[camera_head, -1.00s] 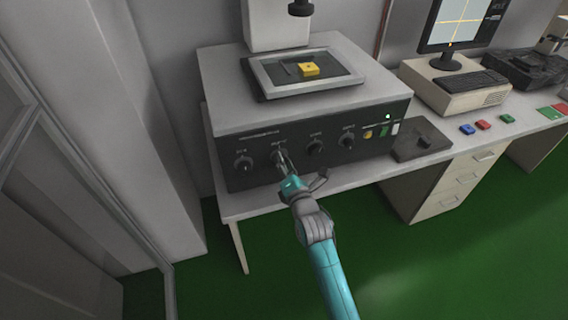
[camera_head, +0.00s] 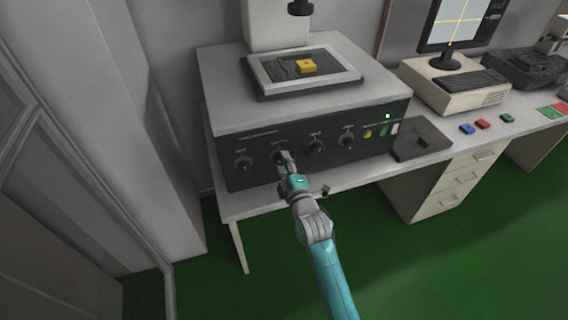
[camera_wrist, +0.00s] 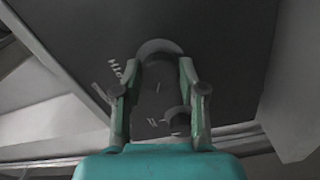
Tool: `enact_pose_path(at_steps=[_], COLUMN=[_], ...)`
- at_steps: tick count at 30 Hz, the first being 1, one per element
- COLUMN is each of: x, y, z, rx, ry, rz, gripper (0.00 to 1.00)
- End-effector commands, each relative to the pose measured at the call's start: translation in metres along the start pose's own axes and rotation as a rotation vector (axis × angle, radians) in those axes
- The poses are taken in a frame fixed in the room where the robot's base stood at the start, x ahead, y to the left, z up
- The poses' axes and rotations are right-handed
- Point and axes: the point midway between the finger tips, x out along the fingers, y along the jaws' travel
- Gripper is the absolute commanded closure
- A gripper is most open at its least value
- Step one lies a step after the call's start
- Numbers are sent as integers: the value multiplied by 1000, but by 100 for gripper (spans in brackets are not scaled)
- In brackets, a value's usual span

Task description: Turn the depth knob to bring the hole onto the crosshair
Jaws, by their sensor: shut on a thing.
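The depth knob (camera_head: 277,157) is the second dark knob from the left on the machine's front panel. It also shows in the wrist view (camera_wrist: 160,48), with part of a white label beside it. My gripper (camera_head: 286,161) is shut on this knob, with its two fingers on either side in the wrist view (camera_wrist: 160,80). The fingers hide part of the knob. A yellow block (camera_head: 307,66) lies on the framed stage (camera_head: 268,84) on top of the machine. The monitor (camera_head: 462,22) shows a yellow crosshair on a pale field; its top is cut off and I cannot make out the hole.
Other knobs sit close by: one to the left (camera_head: 243,163) and two to the right (camera_head: 315,147) (camera_head: 347,141). A dark control box (camera_head: 420,138) stands on the desk. The green floor in front is clear.

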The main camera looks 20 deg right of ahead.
Motion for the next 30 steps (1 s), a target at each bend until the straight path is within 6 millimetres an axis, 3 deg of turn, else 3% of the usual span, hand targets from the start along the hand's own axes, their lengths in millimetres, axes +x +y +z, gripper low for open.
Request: enact_pose_path(at_steps=[30], x=[0], y=[-4], z=[0], rx=[964], ry=[-3], rz=[-1], gripper=[94])
